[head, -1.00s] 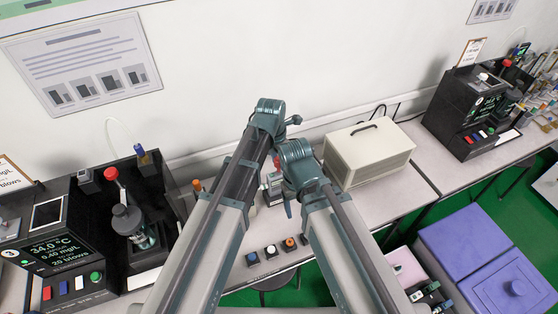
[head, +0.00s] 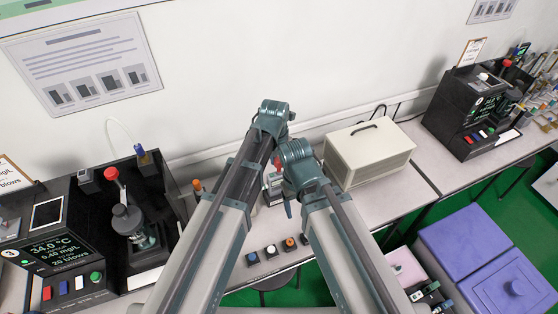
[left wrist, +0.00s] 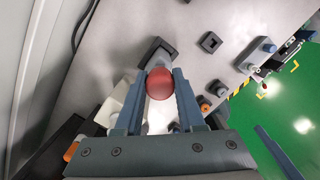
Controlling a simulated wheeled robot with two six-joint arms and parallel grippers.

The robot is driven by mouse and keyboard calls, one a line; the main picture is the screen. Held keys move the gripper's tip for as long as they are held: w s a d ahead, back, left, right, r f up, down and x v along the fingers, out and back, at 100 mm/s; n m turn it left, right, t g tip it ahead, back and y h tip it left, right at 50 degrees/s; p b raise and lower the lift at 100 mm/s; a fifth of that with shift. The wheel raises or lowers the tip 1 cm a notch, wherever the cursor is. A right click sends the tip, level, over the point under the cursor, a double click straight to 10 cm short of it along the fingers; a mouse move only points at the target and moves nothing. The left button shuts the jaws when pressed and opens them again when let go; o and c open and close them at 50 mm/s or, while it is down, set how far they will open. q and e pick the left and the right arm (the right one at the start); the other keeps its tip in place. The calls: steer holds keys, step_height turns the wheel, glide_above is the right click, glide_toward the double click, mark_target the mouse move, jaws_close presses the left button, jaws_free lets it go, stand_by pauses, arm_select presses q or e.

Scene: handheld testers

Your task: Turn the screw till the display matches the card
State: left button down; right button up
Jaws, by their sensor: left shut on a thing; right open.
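The card cannot be identified for certain; a clipboard with a sheet (head: 12,175) is at the far left.
A black station with a lit display (head: 56,250), reading 34.0 °C, 0.40 mg/L and 20 blows, stands at left. A beige case (head: 368,152) is right of my arms. Several coloured buttons (head: 271,251) line the table's front. Purple boxes (head: 470,240) are lower right.

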arm_select(q)
steer(key=shift+c, duration=2.2)
jaws_free()
steer(key=shift+r, duration=0.1)
step_height(320, 180, up, 7)
steer(key=p, duration=0.7)
